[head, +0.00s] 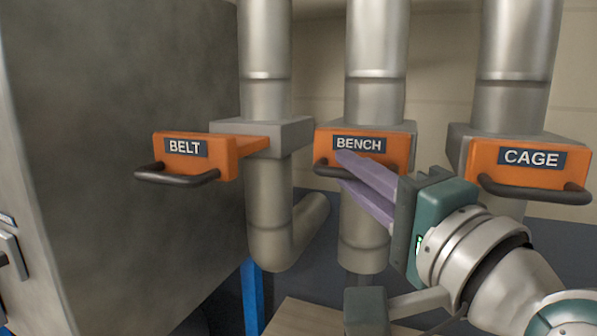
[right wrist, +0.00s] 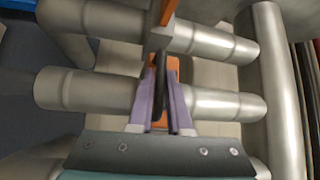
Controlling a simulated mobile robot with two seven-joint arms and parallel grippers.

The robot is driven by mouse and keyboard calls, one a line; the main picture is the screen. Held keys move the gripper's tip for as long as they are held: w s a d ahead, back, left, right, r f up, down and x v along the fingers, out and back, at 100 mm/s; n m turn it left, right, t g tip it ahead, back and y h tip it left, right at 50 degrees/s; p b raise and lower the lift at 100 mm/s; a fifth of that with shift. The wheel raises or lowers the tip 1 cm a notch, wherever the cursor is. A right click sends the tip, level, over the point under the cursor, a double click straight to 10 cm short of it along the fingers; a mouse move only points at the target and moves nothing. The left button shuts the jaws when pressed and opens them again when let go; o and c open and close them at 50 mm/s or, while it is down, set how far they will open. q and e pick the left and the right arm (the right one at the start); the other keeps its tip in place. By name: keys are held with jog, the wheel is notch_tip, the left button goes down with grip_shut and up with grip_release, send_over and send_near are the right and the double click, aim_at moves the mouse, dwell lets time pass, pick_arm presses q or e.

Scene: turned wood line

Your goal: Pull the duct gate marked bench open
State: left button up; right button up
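The bench duct gate (head: 400,151) has an orange front with a dark BENCH label and a dark bar handle. It sits close against its grey collar on the middle duct. My right gripper (head: 341,168) is at this handle, one purple finger above the bar and one below. In the right wrist view, the dark handle (right wrist: 160,72) lies between the spread fingers (right wrist: 160,92), with a gap showing beside it, so the gripper looks open around the bar. Part of the handle is hidden behind the fingers. My left gripper is not in view.
The belt gate (head: 222,158) on the left stands out from its collar, its orange slide showing. The cage gate (head: 485,157) is at the right, beside my right wrist. A large grey cabinet (head: 110,190) fills the left. A wooden surface (head: 305,318) lies below.

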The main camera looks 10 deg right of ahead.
grip_shut()
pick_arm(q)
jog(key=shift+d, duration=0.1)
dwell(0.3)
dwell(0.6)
